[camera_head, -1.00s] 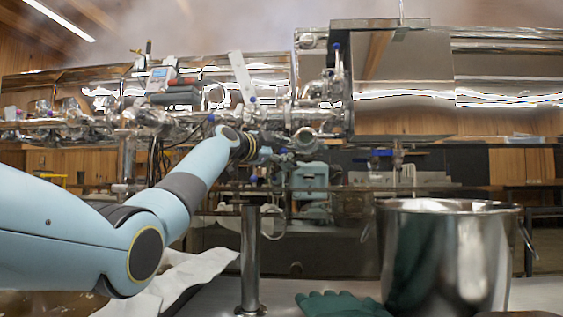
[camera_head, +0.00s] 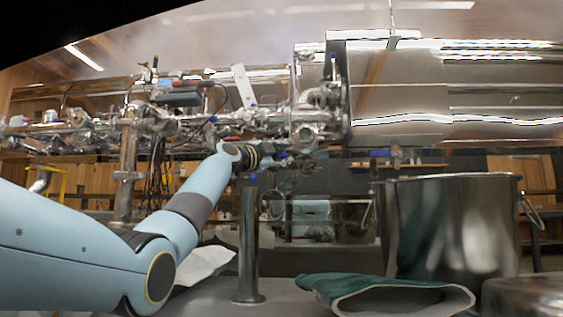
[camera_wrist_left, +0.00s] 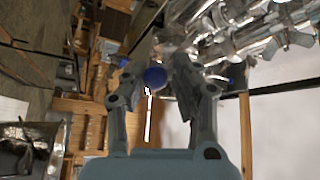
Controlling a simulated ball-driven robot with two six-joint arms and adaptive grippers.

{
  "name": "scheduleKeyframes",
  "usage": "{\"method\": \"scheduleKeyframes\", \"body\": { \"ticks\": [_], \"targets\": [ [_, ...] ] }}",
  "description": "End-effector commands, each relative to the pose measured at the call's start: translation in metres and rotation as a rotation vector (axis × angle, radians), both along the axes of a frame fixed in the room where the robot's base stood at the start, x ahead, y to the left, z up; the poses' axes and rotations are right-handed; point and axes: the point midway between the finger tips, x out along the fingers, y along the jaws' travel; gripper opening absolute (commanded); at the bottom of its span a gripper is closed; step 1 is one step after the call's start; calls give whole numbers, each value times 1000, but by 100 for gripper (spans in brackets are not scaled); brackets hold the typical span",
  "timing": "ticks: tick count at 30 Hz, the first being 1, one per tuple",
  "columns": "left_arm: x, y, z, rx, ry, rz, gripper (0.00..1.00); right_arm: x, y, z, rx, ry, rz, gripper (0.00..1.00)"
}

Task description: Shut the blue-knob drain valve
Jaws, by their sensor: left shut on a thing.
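In the left wrist view a round blue knob (camera_wrist_left: 155,77) sits between the two fingers of my left gripper (camera_wrist_left: 157,88), which is shut on it. Shiny steel pipes and fittings (camera_wrist_left: 240,32) lie just beyond. In the camera_head view my left arm reaches in from the left to the pipework under the steel evaporator (camera_head: 400,90). My left gripper (camera_head: 277,160) is small there, and the pipes around it make its fingers and the knob hard to make out. I cannot tell the valve's exact handle angle. My right gripper is not in view.
A large steel pot (camera_head: 440,230) stands at the right. A green glove (camera_head: 340,285) lies in front of it. A steel post (camera_head: 248,245) stands below the pipework, with a white cloth (camera_head: 205,265) to its left. Other pipes and blue knobs (camera_head: 253,106) crowd the area above my gripper.

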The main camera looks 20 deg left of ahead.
Motion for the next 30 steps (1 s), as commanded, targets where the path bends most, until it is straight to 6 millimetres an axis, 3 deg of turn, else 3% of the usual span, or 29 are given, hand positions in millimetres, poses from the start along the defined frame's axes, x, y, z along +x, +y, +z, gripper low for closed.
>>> {"method": "scheduleKeyframes", "body": {
  "ticks": [1, 16, 17, 20, 30],
  "targets": [
    [2, -2, -9, 1, 10, -5, 0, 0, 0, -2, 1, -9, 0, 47],
    [2, -2, -7, 1, 3, -5, 0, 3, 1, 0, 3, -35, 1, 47],
    [2, -2, -7, 1, 3, -5, 32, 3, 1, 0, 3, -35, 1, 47],
    [2, -2, -6, 2, 2, -4, 45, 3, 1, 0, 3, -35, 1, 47],
    [0, 0, 0, 1, -2, -1, 47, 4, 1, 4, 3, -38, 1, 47]
  ]
}}
